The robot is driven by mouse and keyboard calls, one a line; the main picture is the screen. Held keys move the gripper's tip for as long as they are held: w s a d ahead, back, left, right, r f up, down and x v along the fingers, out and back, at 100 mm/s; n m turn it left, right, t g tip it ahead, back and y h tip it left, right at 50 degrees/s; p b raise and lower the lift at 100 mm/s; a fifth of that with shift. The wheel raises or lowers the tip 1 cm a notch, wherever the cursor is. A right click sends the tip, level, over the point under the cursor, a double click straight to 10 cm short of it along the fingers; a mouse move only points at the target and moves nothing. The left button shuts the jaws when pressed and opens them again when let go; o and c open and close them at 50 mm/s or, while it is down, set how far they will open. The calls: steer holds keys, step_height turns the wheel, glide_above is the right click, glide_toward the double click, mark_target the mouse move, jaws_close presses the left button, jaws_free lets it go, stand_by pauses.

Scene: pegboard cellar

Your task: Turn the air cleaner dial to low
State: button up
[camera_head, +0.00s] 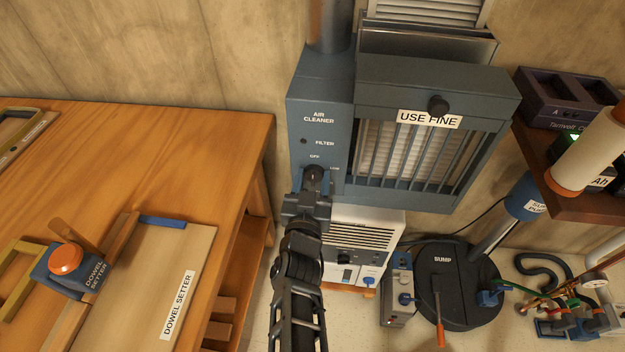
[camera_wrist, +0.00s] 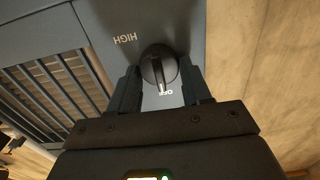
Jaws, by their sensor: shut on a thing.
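The air cleaner (camera_head: 435,85) is a blue-grey box on the wall with a slatted front. Its round black dial (camera_head: 314,173) sits low on the left panel, with OFF printed above it and LOW to its upper right. My gripper (camera_head: 311,184) reaches up from below and is shut on the dial, covering part of it. In the wrist view, the dial (camera_wrist: 158,68) lies between my two fingers (camera_wrist: 159,88), and its white pointer line aims at the OFF mark. HIGH shows at upper left there. LOW is not seen in that view.
A wooden workbench (camera_head: 190,130) with a dowel setter (camera_head: 70,265) stands at left. A white unit (camera_head: 365,240) sits below the air cleaner. A black sump (camera_head: 450,280) and hoses are at lower right, and a shelf (camera_head: 575,190) is at right.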

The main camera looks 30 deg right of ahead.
steer(key=shift+c, duration=1)
steer(key=shift+f+m+b, duration=0.1)
steer(key=shift+m+b, duration=0.7)
steer(key=shift+m, duration=0.2)
steer(key=m+b, duration=0.2)
steer(key=m, duration=0.2)
steer(key=shift+s, duration=0.1)
steer(key=m+b, duration=0.1)
steer(key=m, duration=0.2)
steer(key=shift+d+m, duration=0.1)
steer(key=shift+m, duration=0.3)
steer(key=shift+m+b, duration=0.65)
steer(key=shift+m, duration=1.25)
steer(key=shift+d, duration=0.1)
